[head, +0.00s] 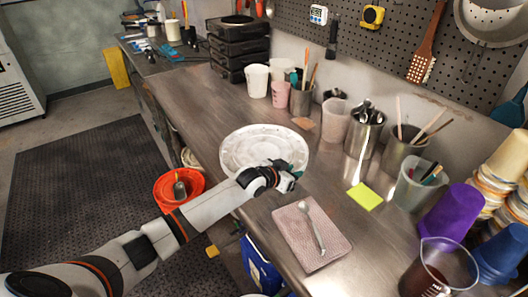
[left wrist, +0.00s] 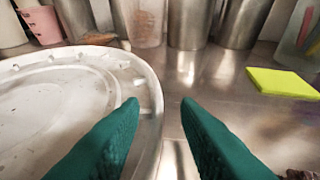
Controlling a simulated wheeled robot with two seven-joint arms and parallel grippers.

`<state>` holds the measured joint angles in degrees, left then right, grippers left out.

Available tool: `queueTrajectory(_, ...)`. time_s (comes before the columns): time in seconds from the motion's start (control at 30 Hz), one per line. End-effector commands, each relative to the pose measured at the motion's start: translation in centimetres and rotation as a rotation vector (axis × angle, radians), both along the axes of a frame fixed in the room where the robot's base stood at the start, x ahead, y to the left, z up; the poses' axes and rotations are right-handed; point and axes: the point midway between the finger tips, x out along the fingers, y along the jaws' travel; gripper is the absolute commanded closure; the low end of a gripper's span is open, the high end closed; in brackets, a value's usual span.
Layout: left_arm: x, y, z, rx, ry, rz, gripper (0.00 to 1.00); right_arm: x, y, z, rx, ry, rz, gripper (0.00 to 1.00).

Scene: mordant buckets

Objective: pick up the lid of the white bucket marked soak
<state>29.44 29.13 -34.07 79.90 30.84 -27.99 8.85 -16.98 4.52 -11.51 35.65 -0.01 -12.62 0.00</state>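A large round white lid (head: 264,146) lies on the steel counter; no marking on it is legible. My left gripper (head: 290,178) is at the lid's near right edge. In the left wrist view, its two teal fingers (left wrist: 160,103) are apart with nothing gripped. The left finger overlaps the lid (left wrist: 60,100), the right finger is over bare counter, and the lid's rim runs through the gap between them. I cannot tell whether either finger touches the rim. My right gripper is not in view. I cannot make out a bucket marked soak.
Cups, a utensil tin (head: 364,130) and a glass jug (head: 440,268) line the counter's back and right. A yellow-green note (head: 365,196) and a pinkish cloth (head: 296,240) with a spoon (head: 311,225) lie near the gripper. An orange bucket (head: 166,205) stands below the counter's front edge.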

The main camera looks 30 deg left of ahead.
Motion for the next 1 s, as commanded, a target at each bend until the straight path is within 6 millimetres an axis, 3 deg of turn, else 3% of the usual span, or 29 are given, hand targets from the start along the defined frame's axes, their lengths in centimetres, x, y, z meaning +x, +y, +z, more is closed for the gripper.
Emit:
queueTrajectory(0.4, 1.03, -0.38, -0.58, 0.0, 0.0, 0.0, 0.71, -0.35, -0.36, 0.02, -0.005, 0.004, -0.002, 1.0)
queueTrajectory(0.6, 1.01, -0.35, -0.58, 0.0, 0.0, 0.0, 1.0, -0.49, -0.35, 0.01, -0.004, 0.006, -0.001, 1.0)
queueTrajectory(1.0, 1.04, -0.35, -0.49, 0.0, -0.002, 0.0, 1.0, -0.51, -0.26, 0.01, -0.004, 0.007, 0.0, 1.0)
